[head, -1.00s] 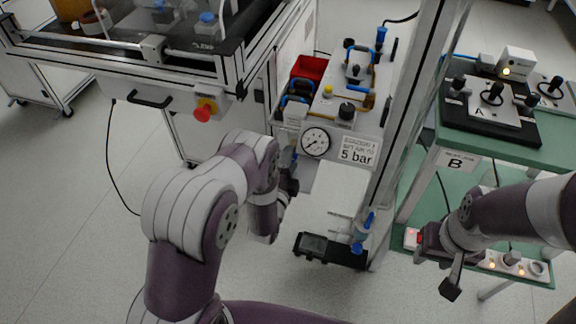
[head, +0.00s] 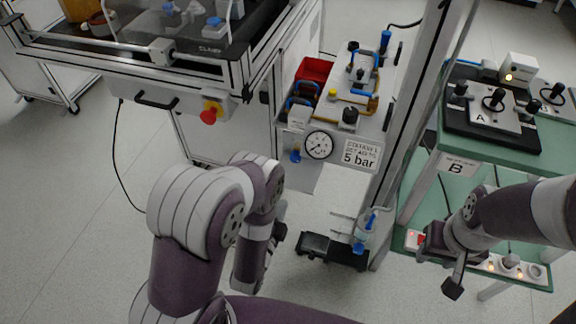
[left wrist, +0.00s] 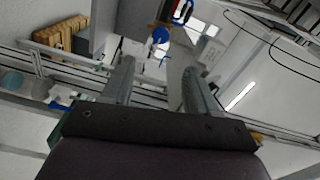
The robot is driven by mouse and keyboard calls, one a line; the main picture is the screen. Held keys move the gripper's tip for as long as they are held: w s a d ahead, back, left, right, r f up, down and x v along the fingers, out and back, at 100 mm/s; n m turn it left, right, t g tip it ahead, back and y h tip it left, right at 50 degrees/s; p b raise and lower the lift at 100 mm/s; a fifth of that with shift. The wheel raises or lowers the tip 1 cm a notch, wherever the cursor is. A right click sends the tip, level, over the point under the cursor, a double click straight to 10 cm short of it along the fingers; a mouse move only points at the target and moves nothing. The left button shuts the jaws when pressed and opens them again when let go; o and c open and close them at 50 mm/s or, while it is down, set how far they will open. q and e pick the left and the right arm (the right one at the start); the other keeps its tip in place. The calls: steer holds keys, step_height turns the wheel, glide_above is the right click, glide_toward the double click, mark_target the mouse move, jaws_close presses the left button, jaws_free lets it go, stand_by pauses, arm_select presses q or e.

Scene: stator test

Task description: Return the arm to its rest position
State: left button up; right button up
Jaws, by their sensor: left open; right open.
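My left arm comes in from the lower left in the head view, bent at the elbow. Its left gripper (head: 279,236) is mostly hidden behind my forearm, low in front of the cart with the gauge. In the left wrist view the two fingers of the left gripper (left wrist: 158,85) stand apart with nothing between them.
A pressure gauge (head: 319,145) and a "5 bar" sign (head: 361,155) face me on the cart. A red emergency button (head: 208,116) is on the left cabinet. A black box (head: 333,250) sits low by the post. The green bench (head: 562,157) stands right. Open floor lies left.

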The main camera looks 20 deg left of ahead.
arm_select(q)
steer(key=s+f+n+g, duration=0.5)
steer(key=f+n+g, duration=0.3)
steer(key=f+g, duration=0.35)
steer(key=s+a+r+n+g, duration=0.1)
steer(key=s+r+n+g, duration=0.3)
steer(key=r, duration=0.5)
steer(key=s+r+n+g, duration=0.4)
steer(key=s+r, duration=0.1)
steer(key=r, duration=0.4)
step_height(320, 180, up, 31)
steer(key=w+t+p, duration=0.2)
steer(key=t+p, duration=0.1)
steer(key=p, duration=2)
steer(key=shift+w+a+r+y+p, duration=0.2)
steer(key=shift+w+a+y+p, duration=0.1)
steer(key=shift+w+a+p, duration=0.15)
